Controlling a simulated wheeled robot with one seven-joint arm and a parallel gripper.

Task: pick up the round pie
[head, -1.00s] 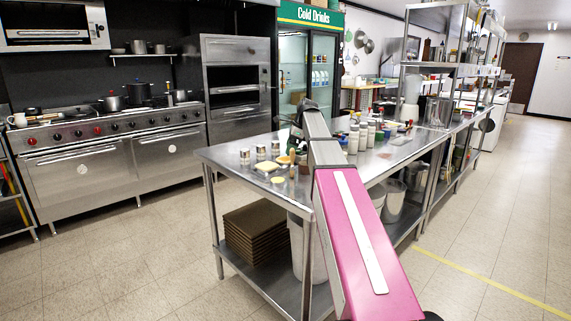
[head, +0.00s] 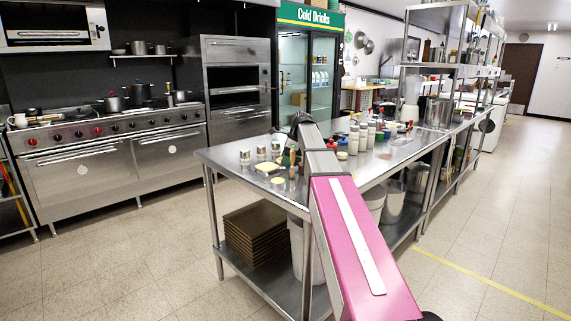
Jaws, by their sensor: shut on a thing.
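My arm reaches out over the steel table (head: 225,160), and its far end shows as a dark joint above the tabletop. My gripper is hidden behind my arm, so I cannot see its jaws or anything in them. I cannot make out the round pie for certain. A small round yellow piece (head: 278,180) lies flat near the table's front left. A pale yellow block (head: 267,167) lies just behind it.
Several small tins (head: 261,152) stand on the table's left part. Several bottles (head: 363,135) crowd right of my arm. Brown trays (head: 255,232) are stacked on the lower shelf. The stove (head: 110,155) stands at the left, with open floor (head: 130,255) before it.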

